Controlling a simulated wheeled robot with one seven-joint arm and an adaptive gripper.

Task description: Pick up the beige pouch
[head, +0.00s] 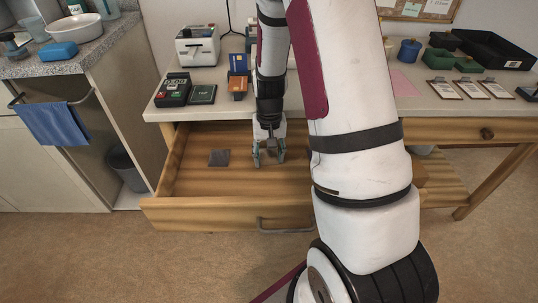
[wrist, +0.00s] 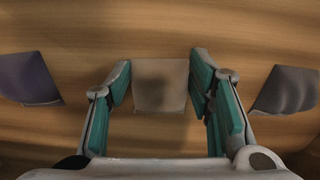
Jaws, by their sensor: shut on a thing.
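The beige pouch (wrist: 160,88) shows in the wrist view as a flat square lying between my two fingers. Its left and right edges meet the fingertips. My gripper (wrist: 161,78) is shut on it, with the fingers held apart by its width. In the head view my gripper (head: 268,163) points down inside the open wooden drawer (head: 230,217). I cannot make out the pouch between the fingers there. Whether it touches the drawer floor is not clear.
In the wrist view, a purplish pouch (wrist: 28,78) lies left and a grey pouch (wrist: 287,90) right. A grey pouch (head: 219,158) shows left of my gripper in the head view. The desktop (head: 200,112) overhangs the drawer's back. My arm hides its right side.

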